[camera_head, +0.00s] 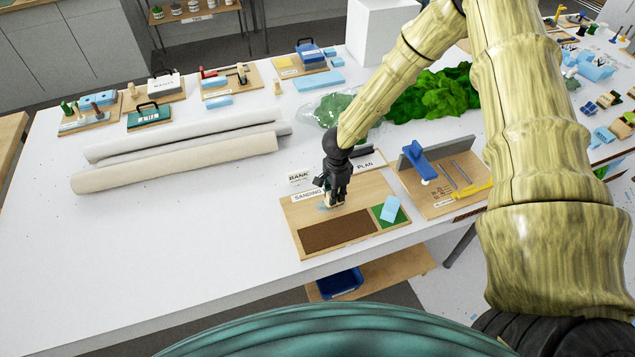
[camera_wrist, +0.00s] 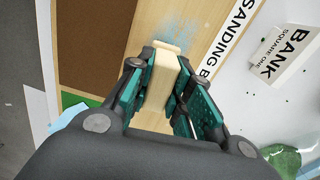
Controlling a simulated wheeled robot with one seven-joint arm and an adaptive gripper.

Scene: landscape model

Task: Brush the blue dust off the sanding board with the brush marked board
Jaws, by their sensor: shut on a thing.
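The sanding board (camera_head: 293,218) is a wooden panel near the table's front edge, with a "SANDING" label, a dark brown patch and a green patch. A patch of pale blue dust (camera_wrist: 178,38) lies on its bare wood, beyond the held thing in the wrist view; some blue also shows beside my gripper in the head view. My gripper (camera_head: 336,192) is over the board, pointing down. In the wrist view my gripper (camera_wrist: 160,92) is shut on a pale wooden brush (camera_wrist: 162,72). Its bristles and any marking are hidden.
A light blue block (camera_head: 391,208) lies on the board's green patch. A "BANK" card (camera_head: 300,178) stands behind the board. A tool board (camera_head: 440,190) with a blue tool stands close on the right. Long rolls (camera_head: 180,160) lie left; the table's front left is clear.

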